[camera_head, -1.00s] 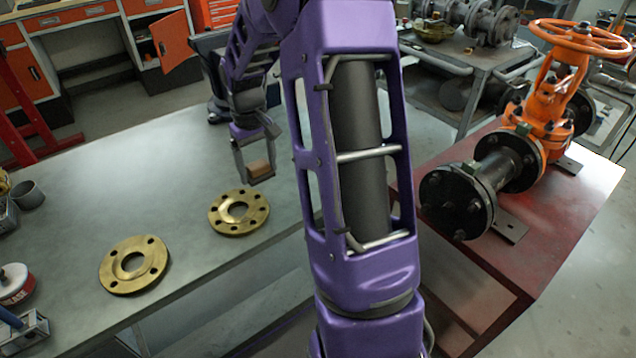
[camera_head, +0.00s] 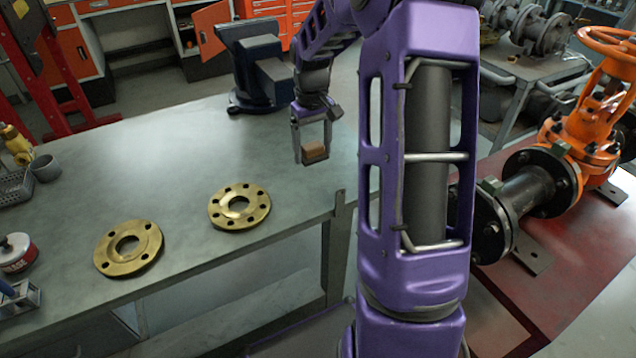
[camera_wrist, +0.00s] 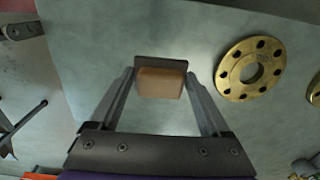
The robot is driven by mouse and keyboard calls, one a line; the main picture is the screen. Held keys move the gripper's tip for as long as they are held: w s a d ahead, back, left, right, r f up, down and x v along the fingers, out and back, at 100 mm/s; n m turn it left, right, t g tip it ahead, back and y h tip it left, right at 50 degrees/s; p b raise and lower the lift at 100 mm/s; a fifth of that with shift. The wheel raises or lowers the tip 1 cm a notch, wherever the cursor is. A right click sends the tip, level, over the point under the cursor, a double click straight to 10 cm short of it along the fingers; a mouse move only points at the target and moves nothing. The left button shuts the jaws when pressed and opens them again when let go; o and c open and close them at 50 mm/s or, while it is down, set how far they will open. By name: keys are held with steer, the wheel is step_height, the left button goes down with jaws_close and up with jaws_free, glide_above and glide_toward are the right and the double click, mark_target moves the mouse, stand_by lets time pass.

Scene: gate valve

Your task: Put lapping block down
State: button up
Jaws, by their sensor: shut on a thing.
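The lapping block is a small tan-brown block (camera_head: 314,151) between the fingers of my gripper (camera_head: 312,158). In the wrist view the block (camera_wrist: 160,83) sits at the fingertips of my gripper (camera_wrist: 160,88), with a dark plate behind it. My gripper is shut on the block and hangs over the grey workbench near its right side, right of the brass flanges. I cannot tell exactly how high the block is above the bench top.
Two brass flanges lie on the grey bench (camera_head: 150,180): a nearer one (camera_head: 108,256) and one closer to my gripper (camera_head: 218,218). A dark vise (camera_head: 262,75) stands at the back. An orange gate valve (camera_head: 590,120) stands on the red table at right. Bench between vise and flanges is clear.

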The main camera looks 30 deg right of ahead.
mark_target(312, 145)
step_height(312, 145, down, 9)
steer(key=shift+b, duration=0.7)
steer(key=shift+f, duration=0.4)
steer(key=o, duration=1.4)
steer(key=shift+s+f, duration=0.1)
steer(key=shift+s, duration=0.05)
steer(key=shift+a+f+b, duration=0.1)
steer(key=shift+b, duration=0.2)
steer(key=shift+s, duration=0.1)
steer(key=r+p, duration=0.2)
steer(key=r, duration=1.1)
steer(key=shift+w+r+p, duration=0.1)
steer(key=shift+w+p, duration=0.1)
steer(key=shift+p, duration=0.15)
